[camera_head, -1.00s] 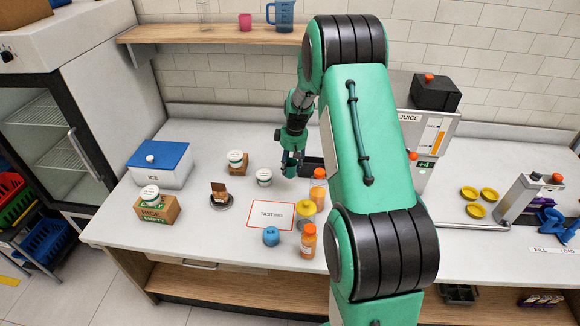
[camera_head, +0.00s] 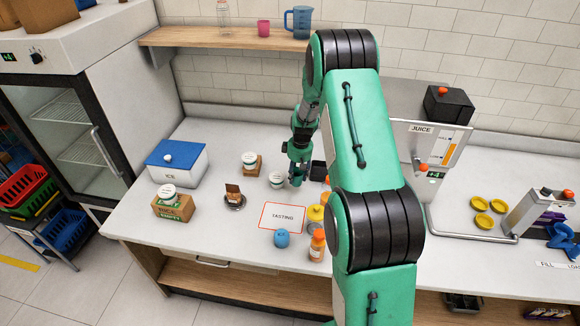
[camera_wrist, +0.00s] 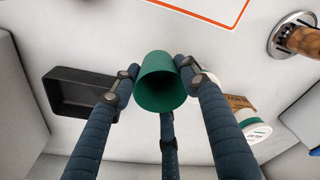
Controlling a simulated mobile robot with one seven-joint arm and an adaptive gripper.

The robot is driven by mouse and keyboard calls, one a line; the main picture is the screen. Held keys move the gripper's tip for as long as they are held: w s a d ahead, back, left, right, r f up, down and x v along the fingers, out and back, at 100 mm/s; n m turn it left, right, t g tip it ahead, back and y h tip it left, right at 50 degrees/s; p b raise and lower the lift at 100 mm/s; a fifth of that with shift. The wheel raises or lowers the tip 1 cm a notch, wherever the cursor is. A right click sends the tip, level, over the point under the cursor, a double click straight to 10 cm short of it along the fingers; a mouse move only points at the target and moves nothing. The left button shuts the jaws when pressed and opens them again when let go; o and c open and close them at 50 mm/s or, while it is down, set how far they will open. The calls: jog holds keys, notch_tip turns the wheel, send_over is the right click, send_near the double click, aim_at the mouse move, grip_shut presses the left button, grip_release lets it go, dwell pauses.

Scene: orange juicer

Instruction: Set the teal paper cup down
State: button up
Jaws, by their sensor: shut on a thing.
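The teal paper cup (camera_wrist: 160,88) is held between the fingers of my gripper (camera_wrist: 158,72) in the wrist view, with the fingers closed on its sides. In the head view my gripper (camera_head: 296,176) is over the far-middle part of the counter, just right of a white-lidded tub (camera_head: 277,180). The cup is hard to tell apart from the green gripper there. I cannot tell whether its base touches the counter. The TASTING mat (camera_head: 282,218) lies nearer the camera; its red edge also shows in the wrist view (camera_wrist: 238,18).
A black tray (camera_wrist: 82,92) is beside my gripper, left in the wrist view. The juicer (camera_head: 432,150) stands farther right.

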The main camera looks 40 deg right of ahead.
jog(key=shift+w+a+f, duration=0.1)
jog(key=shift+w+f, duration=0.1)
jog(key=shift+f, duration=0.15)
dwell(0.3)
jog(key=shift+w+f, duration=0.1)
jog(key=shift+w, duration=0.2)
jog(key=w+d, duration=0.2)
jog(key=w, duration=0.2)
jog(key=w+d+f, duration=0.1)
jog(key=w+d, duration=0.1)
jog(key=w, duration=0.3)
jog(key=w+d, duration=0.3)
jog(key=w, duration=0.1)
jog(key=shift+w+f, duration=0.15)
jog(key=shift+w, duration=0.2)
jog(key=shift+f+b, duration=0.5)
jog(key=shift+f, duration=1.3)
jog(key=shift+f, duration=0.1)
